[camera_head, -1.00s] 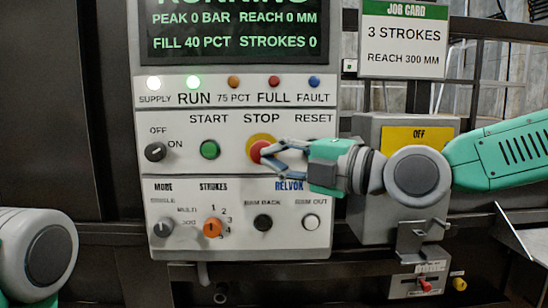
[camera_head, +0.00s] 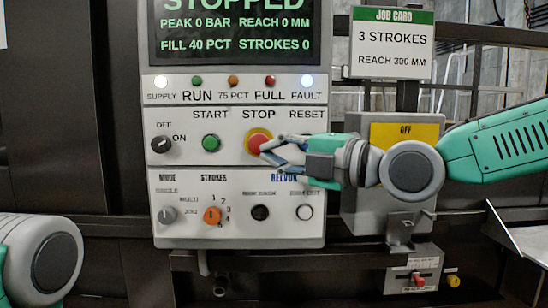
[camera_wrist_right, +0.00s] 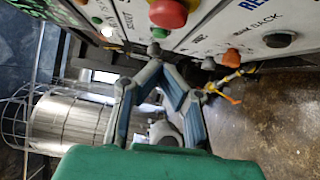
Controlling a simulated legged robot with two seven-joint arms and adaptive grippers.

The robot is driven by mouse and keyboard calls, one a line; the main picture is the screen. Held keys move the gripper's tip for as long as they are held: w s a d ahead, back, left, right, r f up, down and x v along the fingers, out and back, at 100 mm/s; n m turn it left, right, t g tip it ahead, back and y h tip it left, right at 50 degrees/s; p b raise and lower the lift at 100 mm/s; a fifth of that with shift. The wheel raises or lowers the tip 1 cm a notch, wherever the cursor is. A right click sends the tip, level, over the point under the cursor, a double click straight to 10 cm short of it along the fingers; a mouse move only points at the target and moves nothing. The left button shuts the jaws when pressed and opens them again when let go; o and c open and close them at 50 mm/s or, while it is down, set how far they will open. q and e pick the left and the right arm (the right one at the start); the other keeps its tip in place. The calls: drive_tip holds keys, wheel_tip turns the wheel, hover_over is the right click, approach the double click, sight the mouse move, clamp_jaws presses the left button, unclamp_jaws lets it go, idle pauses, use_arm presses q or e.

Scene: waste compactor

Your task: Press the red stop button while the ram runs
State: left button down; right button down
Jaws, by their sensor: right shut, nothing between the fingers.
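The red stop button (camera_head: 256,141) sits in a yellow ring on the control panel (camera_head: 236,157), under the label STOP. It also shows at the top of the right wrist view (camera_wrist_right: 168,12). My right gripper (camera_head: 268,148) is shut and empty, its tips just right of the button in the head view. In the right wrist view its closed fingertips (camera_wrist_right: 154,50) lie below the button with a small gap in the picture; I cannot tell if they touch. The display (camera_head: 236,30) reads STOPPED, STROKES 0. The RUN lamp (camera_head: 197,81) is dim. My left gripper is out of view.
The green start button (camera_head: 211,143) is left of stop. The FAULT lamp (camera_head: 307,81) and SUPPLY lamp (camera_head: 161,82) are lit. Selector knobs and two push buttons sit below. A grey box with a yellow OFF label (camera_head: 405,135) stands behind my right wrist.

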drive_tip(key=shift+w+d+b+v, duration=0.3)
drive_tip(key=shift+b+v, duration=0.3)
drive_tip(key=shift+v, duration=4.4)
drive_tip(key=s+f+m+g+h+b, duration=0.2)
drive_tip(key=f+m, duration=0.5)
drive_tip(key=f, duration=1.2)
drive_tip(key=s+f+m+g+h+p, duration=0.15)
drive_tip(key=f+m+h, duration=0.5)
drive_tip(key=f, duration=1.25)
drive_tip(key=s+d+f+m+g+h+b, duration=0.1)
drive_tip(key=s+d+f+m+g, duration=0.15)
drive_tip(key=s+f+m, duration=0.35)
drive_tip(key=s+d+f+m+g+h+b, duration=0.15)
drive_tip(key=s+d+f, duration=0.3)
drive_tip(key=f, duration=0.45)
drive_tip(key=s+d+f+m+g+h, duration=0.2)
drive_tip(key=s+d+f+m, duration=0.5)
drive_tip(key=s, duration=0.7)
wheel_tip(320, 180, down, 2)
drive_tip(key=d+h, duration=0.1)
drive_tip(key=d, duration=0.2)
drive_tip(key=shift+f+h, duration=0.2)
drive_tip(key=shift+h, duration=0.2)
